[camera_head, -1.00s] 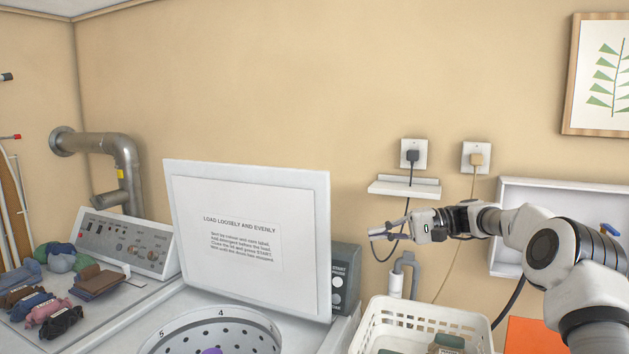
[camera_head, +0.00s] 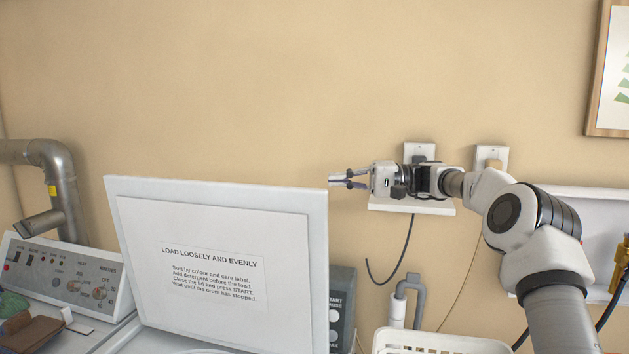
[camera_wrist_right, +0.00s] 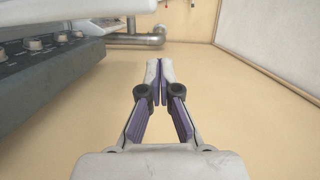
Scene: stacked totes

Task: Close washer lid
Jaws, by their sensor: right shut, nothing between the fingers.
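The washer lid (camera_head: 220,255) stands open and upright in the head view, with a printed loading notice on its face. My right gripper (camera_head: 334,180) is shut and empty. In the head view its fingertips are at the lid's upper right corner; I cannot tell whether they touch it. In the right wrist view the right gripper (camera_wrist_right: 155,64) shows its fingertips together with nothing between them. The washer's drum opening is almost wholly below the head view. My left gripper is not in view.
A dark START control box (camera_head: 342,300) stands right of the lid. A wall shelf (camera_head: 430,207) and outlets are behind my right arm. A white basket (camera_head: 440,342) is below. A metal duct (camera_head: 62,185) and a second control panel (camera_head: 75,275) are at left.

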